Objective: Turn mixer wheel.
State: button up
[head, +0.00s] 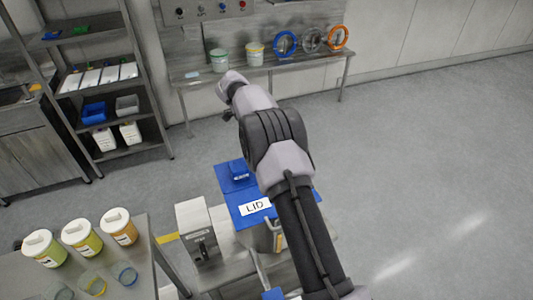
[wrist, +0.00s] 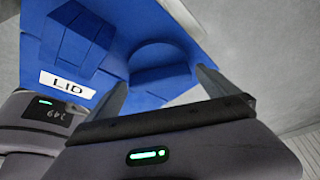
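No mixer wheel can be made out for certain in either view. The filler machine has a blue cover marked LID (head: 247,208), partly hidden behind my arm in the head view. In the wrist view the blue lid (wrist: 120,18) fills the upper left, with raised blocks and a rounded shape (wrist: 160,57) on it. My gripper (wrist: 160,75) is open, its two fingers spread apart over the blue lid. My arm hides much of the machine in the head view.
A grey control box (head: 201,240) stands left of the lid. A table (head: 140,262) at lower left holds lidded tubs and rings. A back bench (head: 300,66) holds two tubs and three ring-shaped parts. A shelf rack (head: 148,100) stands at left. The right floor is clear.

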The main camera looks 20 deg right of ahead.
jog(key=p+v, duration=0.7)
jog(key=v, duration=0.5)
dwell(0.6)
